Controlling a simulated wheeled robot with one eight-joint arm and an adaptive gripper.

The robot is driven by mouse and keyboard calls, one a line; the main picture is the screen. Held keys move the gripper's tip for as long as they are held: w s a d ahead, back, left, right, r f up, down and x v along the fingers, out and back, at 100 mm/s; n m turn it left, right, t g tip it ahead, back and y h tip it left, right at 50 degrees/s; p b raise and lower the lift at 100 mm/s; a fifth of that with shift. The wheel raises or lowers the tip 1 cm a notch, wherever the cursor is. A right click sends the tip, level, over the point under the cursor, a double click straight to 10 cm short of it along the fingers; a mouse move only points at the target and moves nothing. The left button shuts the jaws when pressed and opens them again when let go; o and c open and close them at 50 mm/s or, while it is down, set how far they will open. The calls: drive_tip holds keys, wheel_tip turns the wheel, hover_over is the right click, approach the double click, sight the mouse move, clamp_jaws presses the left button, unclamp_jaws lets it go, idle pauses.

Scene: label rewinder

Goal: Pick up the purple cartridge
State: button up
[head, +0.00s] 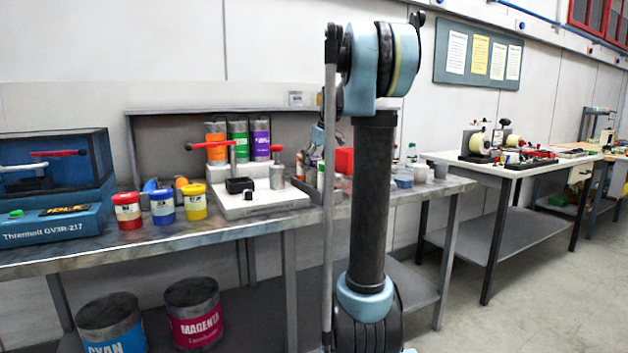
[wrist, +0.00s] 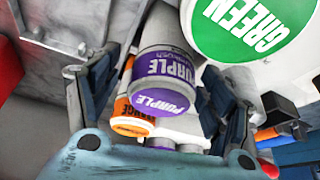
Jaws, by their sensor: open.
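The purple cartridge (head: 260,139) stands upright at the right end of a row at the back of the left bench, beside the green cartridge (head: 238,141). In the wrist view, purple labelled surfaces (wrist: 170,66) show between the two fingers, upside down. My gripper (wrist: 160,74) is open, with a finger on either side in the picture and a visible gap to each. Whether the fingertips reach around the cartridge I cannot tell. In the head view my gripper (head: 322,136) is right of the cartridge, partly hidden by my arm.
The orange cartridge (head: 215,141) stands left of the green one. A large green lid (wrist: 243,25) is close by in the wrist view. A white device with a red handle (head: 205,146) stands in front of the row. Red, blue and yellow tubs (head: 194,202) stand further left.

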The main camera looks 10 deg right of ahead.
sight(312, 172)
drive_tip(key=shift+x, duration=2.15)
drive_tip(key=shift+s, duration=0.1)
drive_tip(key=c, duration=1.3)
